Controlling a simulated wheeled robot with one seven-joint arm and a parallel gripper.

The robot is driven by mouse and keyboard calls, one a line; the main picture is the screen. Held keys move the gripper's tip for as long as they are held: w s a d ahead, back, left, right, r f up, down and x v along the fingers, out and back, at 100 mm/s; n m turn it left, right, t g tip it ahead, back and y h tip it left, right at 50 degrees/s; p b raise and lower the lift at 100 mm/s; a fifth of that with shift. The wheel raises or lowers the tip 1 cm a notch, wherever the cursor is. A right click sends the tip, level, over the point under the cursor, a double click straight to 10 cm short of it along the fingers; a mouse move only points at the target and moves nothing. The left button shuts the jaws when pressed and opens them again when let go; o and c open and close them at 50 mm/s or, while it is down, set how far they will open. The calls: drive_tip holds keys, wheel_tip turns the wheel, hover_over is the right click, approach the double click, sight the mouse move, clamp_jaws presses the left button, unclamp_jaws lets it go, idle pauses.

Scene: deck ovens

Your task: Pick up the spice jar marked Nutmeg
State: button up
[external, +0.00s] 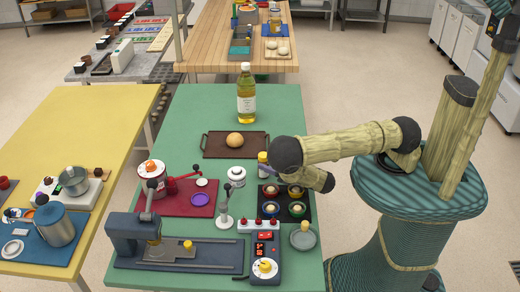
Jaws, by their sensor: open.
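A small jar with a yellow cap (263,158) stands on the green table, just left of my arm's elbow. Its lower part shows a pale label too small to read, so I cannot tell whether it is marked Nutmeg. A white lidded canister (236,175) with a dark mark stands to its left, also unreadable. My arm reaches over the table's right edge and folds down at the elbow.
A dark tray (285,213) with several small round bowls lies below my elbow. A bun sits on a brown tray (213,145); an oil bottle (246,95) stands behind. A red mat (176,203), scale (265,250) and press (135,235) crowd the front.

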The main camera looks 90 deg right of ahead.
sight(259, 156)
drive_tip(key=shift+w+d+r, duration=0.1)
drive_tip(key=shift+w+d, duration=0.1)
drive_tip(key=shift+w, duration=0.05)
drive_tip(key=p+x, duration=0.2)
drive_tip(key=x, duration=0.2)
drive_tip(key=shift+w+d, duration=0.2)
drive_tip(key=shift+w, duration=0.05)
drive_tip(key=c, duration=1.1)
